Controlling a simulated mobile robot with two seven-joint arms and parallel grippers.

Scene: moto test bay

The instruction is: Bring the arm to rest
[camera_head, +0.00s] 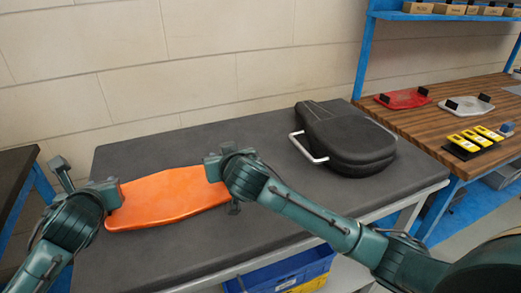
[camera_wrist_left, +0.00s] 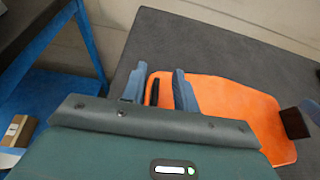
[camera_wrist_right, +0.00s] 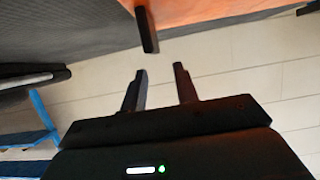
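A flat orange panel (camera_head: 165,198) lies on the dark grey bench top (camera_head: 290,205). My left gripper (camera_head: 88,182) is at its left end; in the left wrist view my left gripper (camera_wrist_left: 159,84) has its fingers apart, with a black tab (camera_wrist_left: 154,92) between them and gaps showing. My right gripper (camera_head: 225,184) is at the panel's right end and covers part of it. In the right wrist view my right gripper (camera_wrist_right: 158,76) is open and empty, and a black tab (camera_wrist_right: 147,30) on the panel stands just beyond the fingertips.
A black seat-like part (camera_head: 345,140) with a metal handle lies at the bench's right. A blue crate (camera_head: 290,273) is below the bench; a wall stands behind.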

